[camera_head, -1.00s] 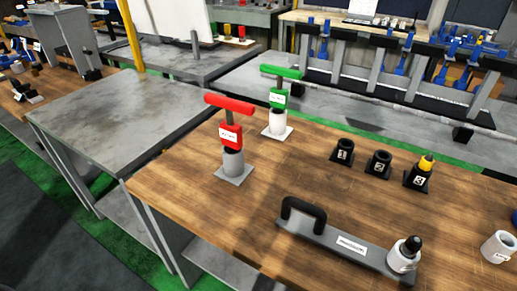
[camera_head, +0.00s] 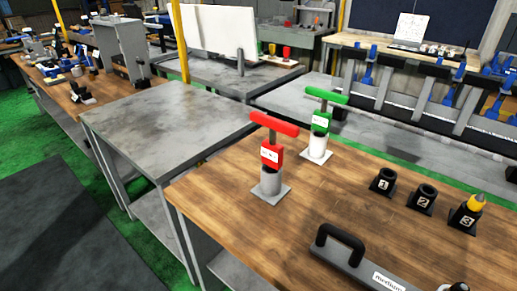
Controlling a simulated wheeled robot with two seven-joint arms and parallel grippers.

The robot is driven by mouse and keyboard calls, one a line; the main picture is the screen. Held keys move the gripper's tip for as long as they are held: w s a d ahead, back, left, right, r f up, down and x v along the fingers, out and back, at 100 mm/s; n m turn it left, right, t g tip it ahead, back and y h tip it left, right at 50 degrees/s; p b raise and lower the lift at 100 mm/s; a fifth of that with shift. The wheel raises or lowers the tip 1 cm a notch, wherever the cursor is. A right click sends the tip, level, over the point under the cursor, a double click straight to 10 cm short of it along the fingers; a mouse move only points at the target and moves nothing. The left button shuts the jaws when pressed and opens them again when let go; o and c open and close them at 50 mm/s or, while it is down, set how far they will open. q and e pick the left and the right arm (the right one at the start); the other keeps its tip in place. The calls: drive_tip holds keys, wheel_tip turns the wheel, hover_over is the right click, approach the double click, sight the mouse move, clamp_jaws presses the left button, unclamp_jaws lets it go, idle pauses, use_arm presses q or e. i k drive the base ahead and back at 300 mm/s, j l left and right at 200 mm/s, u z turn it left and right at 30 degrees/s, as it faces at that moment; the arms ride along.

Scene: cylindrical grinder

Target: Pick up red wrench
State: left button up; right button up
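The red wrench (camera_head: 271,154) is a T-handled tool with a red crossbar, a grey stem and a red labelled block. It stands upright in a grey cylindrical holder (camera_head: 270,184) with a square base on the wooden table (camera_head: 225,190). A green T-handled wrench (camera_head: 321,120) stands upright in a white holder (camera_head: 317,147) just behind and to the right of it. Neither of my grippers shows in the head view.
Black numbered holders (camera_head: 422,197) stand in a row at the right, one holding a yellow-tipped piece (camera_head: 476,201). A grey plate with a black handle (camera_head: 340,239) lies at the front. A grey metal table (camera_head: 170,125) on the left is clear.

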sight(273, 152)
drive_tip(key=l+z, duration=0.35)
drive_tip(key=i+l+z, duration=0.1)
drive_tip(key=z, duration=0.25)
drive_tip(key=l, duration=0.15)
